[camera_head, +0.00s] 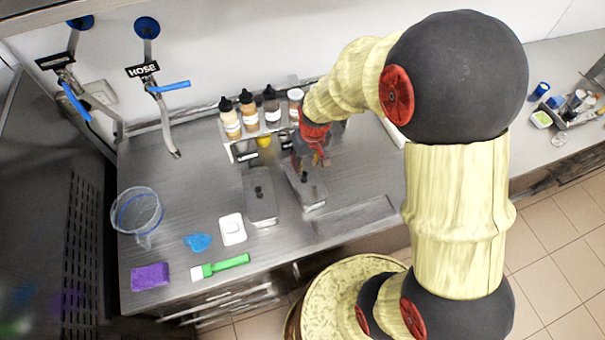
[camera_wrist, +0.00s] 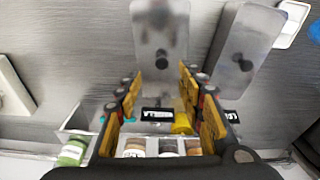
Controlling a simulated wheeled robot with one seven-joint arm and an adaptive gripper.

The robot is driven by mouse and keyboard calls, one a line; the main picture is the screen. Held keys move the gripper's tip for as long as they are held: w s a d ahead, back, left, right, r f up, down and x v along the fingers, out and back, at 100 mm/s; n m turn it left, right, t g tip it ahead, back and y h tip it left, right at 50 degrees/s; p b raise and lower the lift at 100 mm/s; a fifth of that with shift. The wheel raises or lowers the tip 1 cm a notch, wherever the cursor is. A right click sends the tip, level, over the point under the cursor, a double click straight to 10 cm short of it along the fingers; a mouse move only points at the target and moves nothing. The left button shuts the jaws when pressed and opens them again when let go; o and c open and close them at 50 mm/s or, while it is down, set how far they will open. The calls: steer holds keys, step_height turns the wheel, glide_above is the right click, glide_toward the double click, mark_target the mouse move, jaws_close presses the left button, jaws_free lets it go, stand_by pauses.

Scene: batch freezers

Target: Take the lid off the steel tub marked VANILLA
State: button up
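The steel tub with a label that seems to read VANILLA (camera_wrist: 157,115), upside down in the wrist view, has a flat steel lid (camera_wrist: 160,25) with a dark knob (camera_wrist: 162,60). It seems to be the right-hand tub (camera_head: 308,190) of two in the head view. My gripper (camera_wrist: 161,74) is open, its yellow-faced fingers spread to either side of the knob and label. How high the fingertips are above the lid, I cannot tell. The head view shows my gripper (camera_head: 314,153) over the tub's rear end, partly hiding it.
A second lidded tub (camera_head: 260,200) stands close on the left. Behind is a rack with several bottles (camera_head: 249,112). A clear jug (camera_head: 137,212), white container (camera_head: 232,228), blue cloth (camera_head: 198,242), green-handled scraper (camera_head: 222,266) and purple sponge (camera_head: 150,276) lie left and front.

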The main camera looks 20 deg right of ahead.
mark_target(304, 173)
steer(key=shift+w+d+f, duration=0.2)
steer(key=shift+d+f, duration=0.05)
steer(key=shift+f, duration=0.45)
steer(key=shift+w+a+f, duration=0.15)
steer(key=shift+f, duration=0.75)
steer(key=shift+w+a+f, duration=0.1)
steer(key=shift+a+f, duration=0.05)
steer(key=shift+f, duration=0.75)
steer(key=shift+w+a+f, duration=0.15)
steer(key=shift+f, duration=0.75)
steer(key=shift+c, duration=0.5)
jaws_close()
